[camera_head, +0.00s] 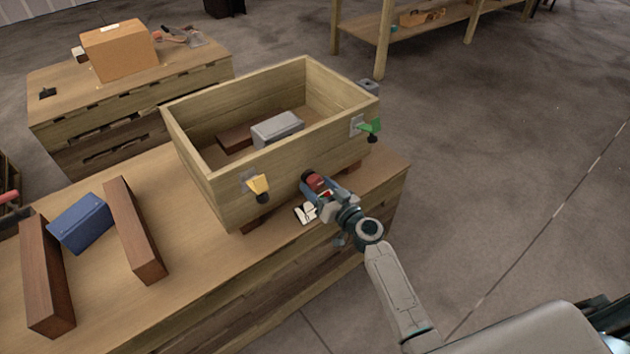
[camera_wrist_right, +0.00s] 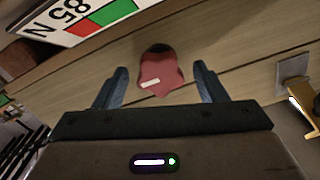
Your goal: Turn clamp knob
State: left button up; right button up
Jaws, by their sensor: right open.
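A red lobed clamp knob (camera_wrist_right: 161,72) with a pale mark shows in the right wrist view, in front of the wooden wall of the crate. It also shows in the head view (camera_head: 317,181) on the crate's near side. My right gripper (camera_head: 322,190) is at the knob, open. In the wrist view its two fingers (camera_wrist_right: 161,80) stand on either side of the knob, with a gap visible on each side. My left gripper is not in view.
The open wooden crate (camera_head: 290,150) stands on a workbench (camera_head: 190,232) and holds a grey box (camera_head: 277,128). A label card (camera_wrist_right: 85,22) lies close to the gripper. A blue box (camera_head: 80,222) and brown beams (camera_head: 135,230) lie on the left.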

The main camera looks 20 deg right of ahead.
jog(key=shift+x, duration=0.95)
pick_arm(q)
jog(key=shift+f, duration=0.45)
pick_arm(e)
jog(key=shift+c, duration=0.3)
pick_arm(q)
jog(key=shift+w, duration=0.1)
pick_arm(e)
jog(key=c, duration=0.9)
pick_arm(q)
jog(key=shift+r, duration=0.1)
pick_arm(e)
jog(key=shift+f+m, duration=0.1)
jog(key=shift+m, duration=0.2)
jog(key=shift+c, duration=0.2)
